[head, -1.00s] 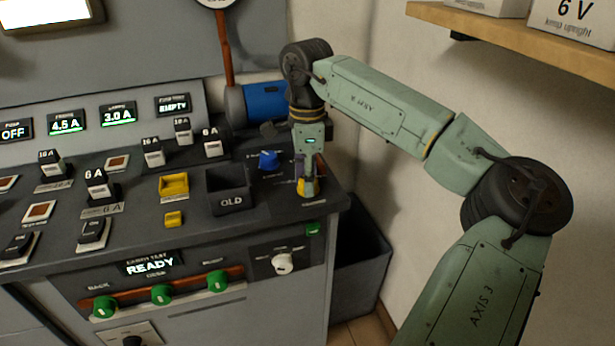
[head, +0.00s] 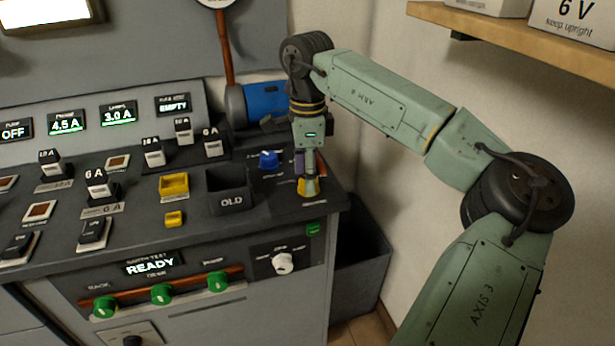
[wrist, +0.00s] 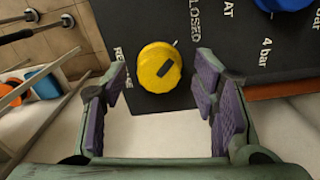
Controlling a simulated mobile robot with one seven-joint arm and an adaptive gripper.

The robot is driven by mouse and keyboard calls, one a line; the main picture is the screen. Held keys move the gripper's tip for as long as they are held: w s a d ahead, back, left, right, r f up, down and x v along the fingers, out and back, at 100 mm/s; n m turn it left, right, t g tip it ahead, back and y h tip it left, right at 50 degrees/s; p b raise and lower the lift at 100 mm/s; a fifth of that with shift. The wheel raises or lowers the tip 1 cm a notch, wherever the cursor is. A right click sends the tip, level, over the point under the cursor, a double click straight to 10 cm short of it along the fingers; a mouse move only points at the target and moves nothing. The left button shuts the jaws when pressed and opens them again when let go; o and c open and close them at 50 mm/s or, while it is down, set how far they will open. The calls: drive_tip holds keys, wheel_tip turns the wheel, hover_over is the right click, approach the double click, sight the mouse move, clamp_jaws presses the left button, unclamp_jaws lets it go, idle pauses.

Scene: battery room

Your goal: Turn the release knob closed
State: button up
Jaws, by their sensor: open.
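The release knob (wrist: 158,68) is a round yellow knob with a short dark bar on its face, slanting up to the right in the wrist view. The panel beside it has "CLOSED" lettering and a partly hidden word starting "RE". In the head view the yellow knob (head: 308,188) is at the console's right front corner, partly covered by my fingers. My gripper (wrist: 158,80) is open, with its purple-padded fingers on either side of the knob and gaps showing on both sides. In the head view my gripper (head: 307,166) points down just above the knob.
A blue knob (head: 268,160) sits left of my gripper, and the "OLD" bin (head: 232,204) stands further left. A white knob (head: 282,263) is on the console's front face. A grey bin (head: 362,265) stands on the floor at right, by the wall.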

wheel_tip(320, 180, up, 11)
drive_tip(key=shift+w, duration=0.15)
idle(0.4)
